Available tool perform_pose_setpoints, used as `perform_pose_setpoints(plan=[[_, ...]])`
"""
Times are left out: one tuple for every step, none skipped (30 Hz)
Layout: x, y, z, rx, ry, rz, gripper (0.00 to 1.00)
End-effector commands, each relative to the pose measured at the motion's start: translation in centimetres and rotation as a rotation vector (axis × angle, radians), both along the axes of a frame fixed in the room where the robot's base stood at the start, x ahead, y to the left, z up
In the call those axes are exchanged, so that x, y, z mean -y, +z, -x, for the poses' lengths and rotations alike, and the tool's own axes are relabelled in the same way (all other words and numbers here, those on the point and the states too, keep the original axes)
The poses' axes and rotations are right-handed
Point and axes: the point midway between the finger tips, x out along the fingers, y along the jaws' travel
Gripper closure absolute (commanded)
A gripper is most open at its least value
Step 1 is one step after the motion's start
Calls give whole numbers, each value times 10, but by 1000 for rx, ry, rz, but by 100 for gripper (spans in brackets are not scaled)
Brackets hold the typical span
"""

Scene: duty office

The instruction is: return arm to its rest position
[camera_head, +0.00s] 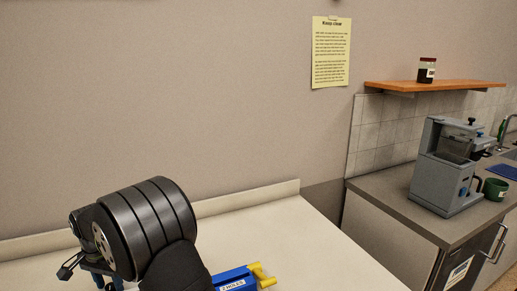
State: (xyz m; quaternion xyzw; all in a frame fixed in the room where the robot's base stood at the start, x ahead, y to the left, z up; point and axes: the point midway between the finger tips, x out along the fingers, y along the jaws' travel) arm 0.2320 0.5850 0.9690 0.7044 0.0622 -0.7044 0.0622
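My arm shows at the lower left as a thick black ribbed cylinder above the pale table (325,245). At the cylinder's left end is a dark and blue assembly with a short cable, which seems to be part of my gripper (84,250). Its fingertips are not clearly seen, so I cannot tell whether it is open or holds anything.
A blue object with yellow parts and a white label (232,284) lies by my arm, partly cut off below. At right, a grey counter (385,193) bears a coffee machine (440,185) and green mug (495,189). A wooden shelf (455,86) holds a jar (427,70).

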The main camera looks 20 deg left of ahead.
Motion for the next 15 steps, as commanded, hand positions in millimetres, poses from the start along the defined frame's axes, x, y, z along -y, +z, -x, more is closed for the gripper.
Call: perform_pose_setpoints(plan=[[0,0,0,0,-18,0,51],[0,0,0,0,-29,0,51],[0,0,0,0,-39,0,51],[0,0,0,0,-45,0,51],[0,0,0,0,-51,0,51],[0,0,0,0,-56,0,51],[0,0,0,0,-59,0,51],[0,0,0,0,-60,0,51],[0,0,0,0,-61,0,51],[0,0,0,0,-61,0,51],[0,0,0,0,-61,0,51],[0,0,0,0,-61,0,51],[0,0,0,0,-60,0,51],[0,0,0,0,-60,0,51],[0,0,0,0,-60,0,46]])
